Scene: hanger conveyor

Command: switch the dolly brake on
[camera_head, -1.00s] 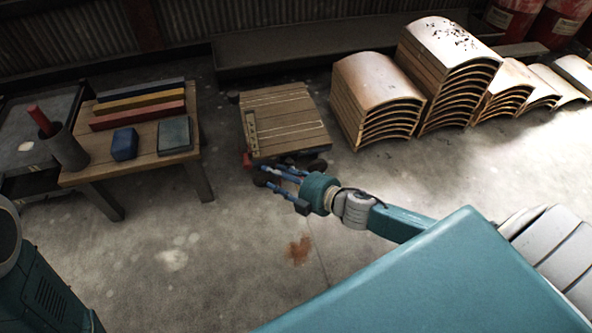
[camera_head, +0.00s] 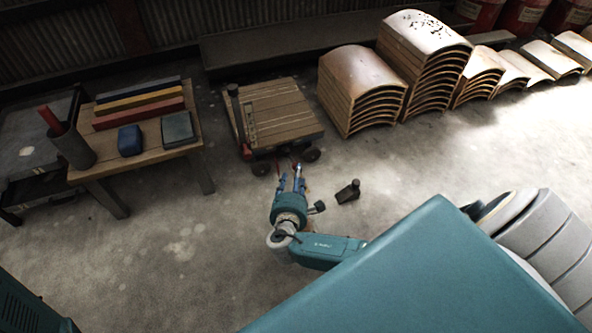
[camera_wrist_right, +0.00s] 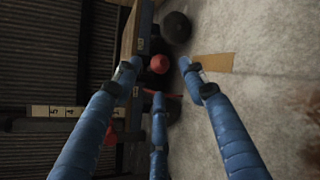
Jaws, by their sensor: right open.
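The dolly (camera_head: 285,112) has a wooden deck and dark wheels and stands on the floor in the head view. A dark upright post (camera_head: 236,108) rises at its left end, with a red part (camera_head: 246,151) at its foot. My right gripper (camera_head: 291,172) is open and empty, just in front of the dolly's near side. In the right wrist view its blue fingers (camera_wrist_right: 160,84) spread around a red round knob (camera_wrist_right: 159,64) without clearly touching it. Dark wheels (camera_wrist_right: 176,28) are close by. I cannot tell the brake's setting. My left gripper is out of view.
A wooden table (camera_head: 150,160) with coloured bars stands to the left. Stacks of curved panels (camera_head: 362,85) stand to the right. A small dark object (camera_head: 348,192) lies on the floor right of my right gripper. The floor in front of the dolly is otherwise clear.

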